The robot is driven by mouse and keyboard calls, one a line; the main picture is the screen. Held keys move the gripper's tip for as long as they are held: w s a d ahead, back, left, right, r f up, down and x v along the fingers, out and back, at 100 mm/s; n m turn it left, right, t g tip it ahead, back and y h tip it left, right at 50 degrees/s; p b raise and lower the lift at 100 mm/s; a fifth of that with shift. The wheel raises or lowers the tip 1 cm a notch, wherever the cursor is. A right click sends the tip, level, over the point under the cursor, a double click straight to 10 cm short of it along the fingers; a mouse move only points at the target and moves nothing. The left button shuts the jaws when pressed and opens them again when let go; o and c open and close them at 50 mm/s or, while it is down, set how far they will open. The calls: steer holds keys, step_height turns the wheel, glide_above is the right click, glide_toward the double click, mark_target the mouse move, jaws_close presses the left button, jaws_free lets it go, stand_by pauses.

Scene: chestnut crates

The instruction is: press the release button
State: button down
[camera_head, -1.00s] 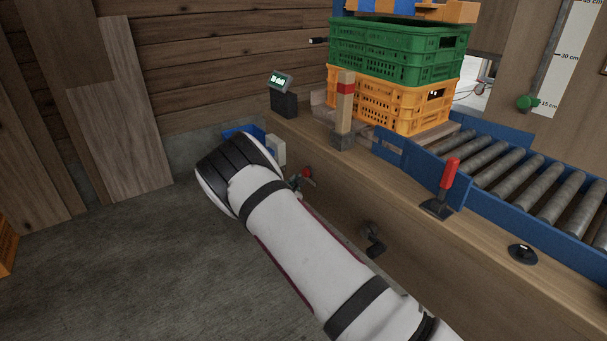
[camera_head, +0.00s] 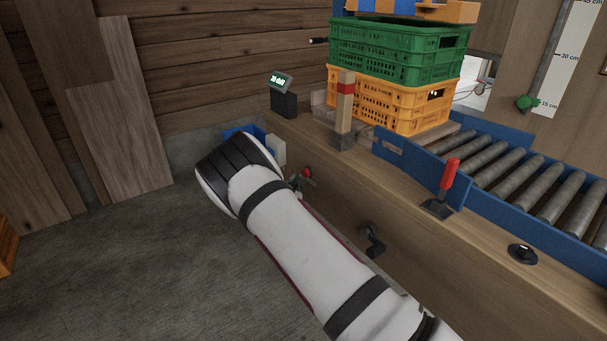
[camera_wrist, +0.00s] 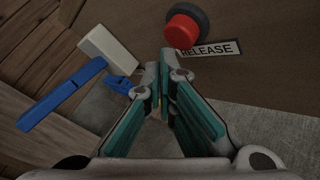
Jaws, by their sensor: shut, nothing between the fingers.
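The release button is a red cap (camera_wrist: 182,31) on a dark round base, set in the wooden side of the bench. In the wrist view it is at the top, just beyond my fingertips, with a white label (camera_wrist: 210,50) reading RELEASE beside it. My gripper (camera_wrist: 165,62) is shut and empty, its tips close below the red cap; I see a small gap in the picture and cannot tell the depth. In the head view the red button (camera_head: 306,173) shows small beside my arm, and my gripper is mostly hidden behind the arm there.
A white box (camera_wrist: 108,47) and blue parts (camera_wrist: 60,94) are left of the gripper. On the bench (camera_head: 400,190) stand a red-handled lever (camera_head: 449,174), a wooden post (camera_head: 344,110), a roller conveyor (camera_head: 540,180), and stacked green (camera_head: 395,52) and yellow crates (camera_head: 385,100). A black crank (camera_head: 373,240) sticks out of the bench side.

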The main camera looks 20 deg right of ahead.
steer(key=shift+d, duration=0.15)
steer(key=shift+w+d, duration=0.15)
steer(key=shift+d, duration=0.1)
steer(key=shift+w+d, duration=0.1)
steer(key=shift+d, duration=0.3)
stand_by(0.7)
steer(key=shift+s+a, duration=0.25)
steer(key=shift+a, duration=0.5)
steer(key=shift+a, duration=0.1)
steer(key=shift+s+a+p, duration=0.15)
steer(key=shift+s+a, duration=0.15)
steer(key=shift+a, duration=0.65)
steer(key=shift+s+a+p, duration=0.1)
steer(key=shift+s+a, duration=0.25)
steer(key=shift+a, duration=0.55)
steer(key=shift+s+a+p, duration=0.15)
steer(key=shift+s+a, duration=0.15)
steer(key=shift+a, duration=0.65)
